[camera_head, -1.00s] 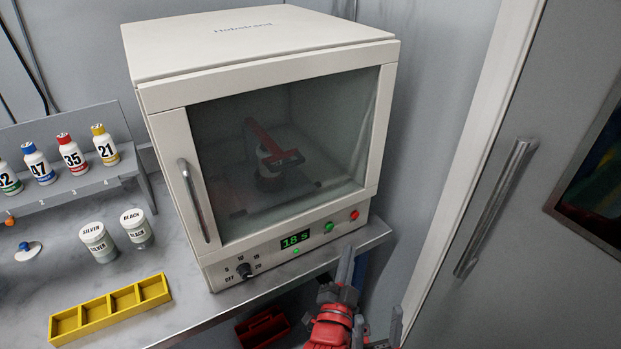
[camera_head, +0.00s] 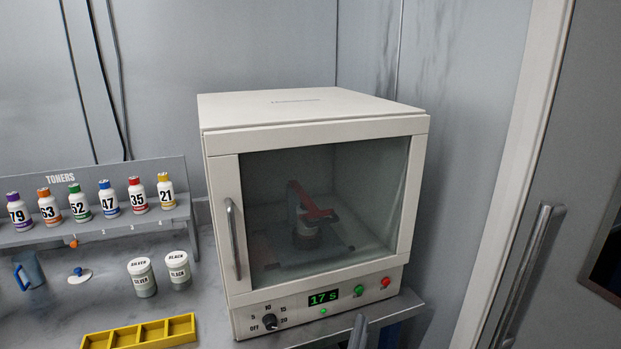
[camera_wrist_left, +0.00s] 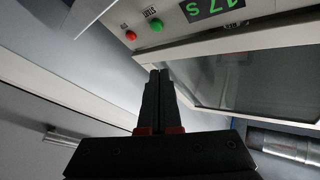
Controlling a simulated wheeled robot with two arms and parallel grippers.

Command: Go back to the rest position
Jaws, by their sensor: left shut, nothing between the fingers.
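My left gripper (camera_head: 358,332) shows only as a grey fingertip at the bottom edge of the head view, in front of the white box-shaped machine (camera_head: 315,112). In the left wrist view my left gripper (camera_wrist_left: 160,75) is shut and empty, its fingers pointing toward the machine's front near the green and red buttons. The machine's door (camera_head: 232,240) is closed and its display (camera_head: 323,297) reads 17 s. Behind the glass is a red and dark object (camera_head: 312,214). My right gripper is not in view.
A toner rack (camera_head: 95,235) with several numbered bottles stands at the left. Silver (camera_head: 142,278) and black (camera_head: 178,270) jars, a blue mug (camera_head: 29,271) and a yellow tray (camera_head: 140,334) are on the bench. A door with a handle (camera_head: 528,275) is at the right.

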